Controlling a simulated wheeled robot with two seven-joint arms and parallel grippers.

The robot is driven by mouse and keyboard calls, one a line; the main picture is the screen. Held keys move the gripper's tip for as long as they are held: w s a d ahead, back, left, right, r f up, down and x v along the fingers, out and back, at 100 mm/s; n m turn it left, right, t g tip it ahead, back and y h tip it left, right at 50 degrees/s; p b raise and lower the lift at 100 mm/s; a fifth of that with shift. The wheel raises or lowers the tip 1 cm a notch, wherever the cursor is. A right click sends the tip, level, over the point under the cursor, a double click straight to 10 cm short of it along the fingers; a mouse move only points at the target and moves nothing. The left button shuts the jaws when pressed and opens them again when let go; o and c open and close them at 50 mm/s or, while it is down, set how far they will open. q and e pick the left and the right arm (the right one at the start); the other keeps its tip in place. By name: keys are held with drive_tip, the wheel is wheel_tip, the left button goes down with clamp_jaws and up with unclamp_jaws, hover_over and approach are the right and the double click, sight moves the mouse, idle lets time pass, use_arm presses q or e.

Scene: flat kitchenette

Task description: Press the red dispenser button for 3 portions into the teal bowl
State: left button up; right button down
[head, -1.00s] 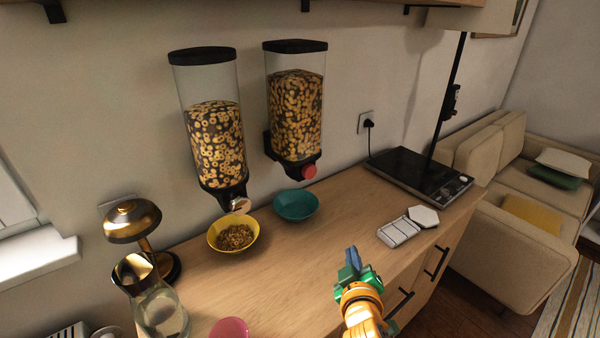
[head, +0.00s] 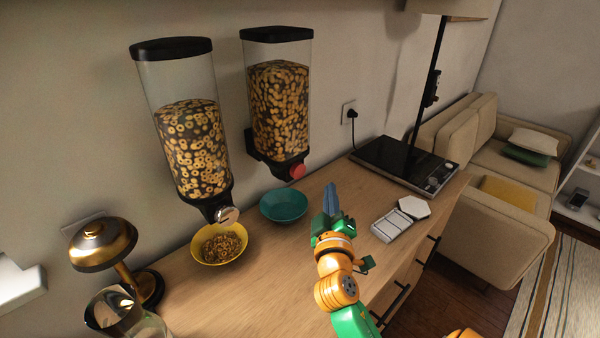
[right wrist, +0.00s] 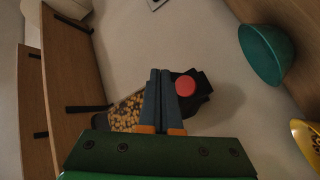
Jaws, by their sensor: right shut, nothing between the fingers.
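The right cereal dispenser (head: 279,110) is on the wall, with a red button (head: 297,171) at its base. The red button (right wrist: 186,86) also shows in the right wrist view, just to the right of my fingertips. The teal bowl (head: 283,207) stands on the counter below that dispenser; its inside looks empty. The teal bowl (right wrist: 266,54) is at the upper right of the right wrist view. My right gripper (head: 331,190) is shut and empty, to the right of the button and bowl, with its fingers pointing toward the wall. My left gripper is out of view.
A left dispenser (head: 187,140) with a silver knob hangs above a yellow bowl (head: 220,246) holding cereal. A brass lamp (head: 104,247) and glass jug (head: 123,312) stand at left. A white tray (head: 392,226) and black hob (head: 405,166) lie at right.

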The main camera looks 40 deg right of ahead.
sight(303, 168)
drive_tip(key=w+b, duration=0.1)
drive_tip(key=w, duration=0.5)
drive_tip(key=shift+w+a, duration=0.25)
idle(0.9)
idle(0.8)
drive_tip(key=shift+w+b, duration=0.4)
drive_tip(key=shift+w, duration=0.05)
drive_tip(key=shift+w+a+b, duration=0.1)
drive_tip(key=shift+w+b, duration=0.25)
drive_tip(key=shift+w, duration=0.25)
idle(0.7)
drive_tip(key=shift+s+p, duration=0.45)
drive_tip(key=shift+s, duration=0.55)
